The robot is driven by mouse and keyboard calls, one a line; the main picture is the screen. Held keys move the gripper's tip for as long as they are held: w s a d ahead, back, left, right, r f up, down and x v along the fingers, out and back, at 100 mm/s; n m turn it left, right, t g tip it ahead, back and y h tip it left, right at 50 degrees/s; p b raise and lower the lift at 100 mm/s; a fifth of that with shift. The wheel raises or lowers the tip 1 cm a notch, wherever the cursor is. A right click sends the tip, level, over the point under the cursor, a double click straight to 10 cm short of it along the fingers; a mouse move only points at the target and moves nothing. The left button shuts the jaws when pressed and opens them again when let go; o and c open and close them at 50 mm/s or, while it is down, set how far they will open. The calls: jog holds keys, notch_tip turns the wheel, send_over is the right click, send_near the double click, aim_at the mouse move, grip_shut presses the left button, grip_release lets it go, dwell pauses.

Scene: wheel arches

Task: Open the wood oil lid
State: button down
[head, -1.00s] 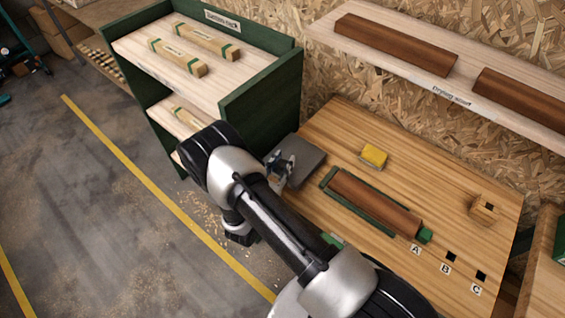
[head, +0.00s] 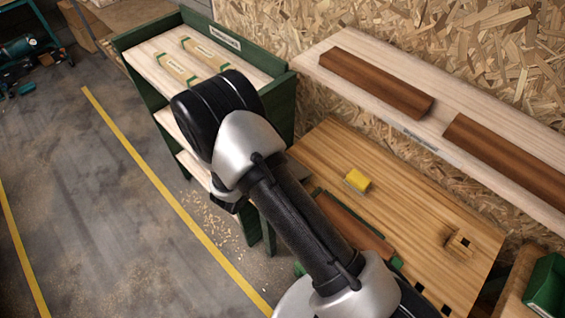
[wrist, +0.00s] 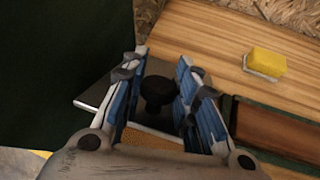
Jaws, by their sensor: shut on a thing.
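The wood oil lid looks like a flat grey plate (wrist: 98,97) with a round black knob (wrist: 156,90). In the wrist view my gripper (wrist: 160,68) has its blue-padded fingers on both sides of the knob, shut on it. The plate's left corner sticks out beyond the left finger. An orange-brown textured patch with a pale edge (wrist: 152,139) shows below the knob, between the fingers. I cannot tell whether the lid is raised.
A yellow block (head: 357,180) sits on the wooden table (head: 400,190), with a brown board (head: 355,225) in front of it. A green shelf unit (head: 282,105) stands left of the table. A wall shelf (head: 345,95) with brown boards hangs behind. A small wooden block (head: 459,243) stands at the right.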

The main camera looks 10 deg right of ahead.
jog(key=w+d+r+m+g+y+p, duration=0.1)
jog(key=w+d+r+g+y+p, duration=0.3)
jog(key=w+d+p, duration=0.4)
jog(key=shift+d+r+g+y+p, duration=0.15)
jog(key=shift+d+g+y+p, duration=0.15)
jog(key=shift+d+y+p, duration=0.85)
jog(key=shift+w+d+r+h, duration=0.1)
jog(key=shift+d+h, duration=0.2)
jog(key=shift+h, duration=0.15)
jog(key=c, duration=1.6)
grip_release()
jog(key=o, duration=0.4)
jog(key=shift+a, duration=0.1)
jog(key=shift+s, duration=0.2)
